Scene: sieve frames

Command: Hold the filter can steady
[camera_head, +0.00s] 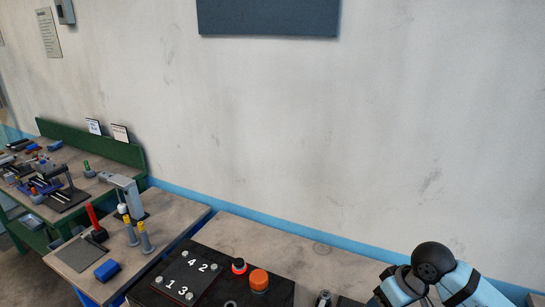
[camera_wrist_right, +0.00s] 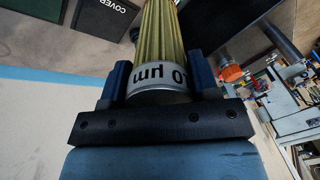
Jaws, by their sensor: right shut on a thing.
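My right gripper (camera_wrist_right: 160,78) shows in the right wrist view, with its blue fingers shut on both sides of a yellow pleated filter (camera_wrist_right: 161,32). The filter has a white end band (camera_wrist_right: 163,75) with black lettering ending in "µm". Its far end runs out of the top of the picture. I cannot make out a separate can around it. In the head view only blue and black links of an arm show at the lower right; the right gripper and the filter are out of that picture. My left gripper is in neither view.
A side table (camera_head: 170,215) holds tools at left. A dark tray marked COVER (camera_wrist_right: 108,14) shows in the wrist view.

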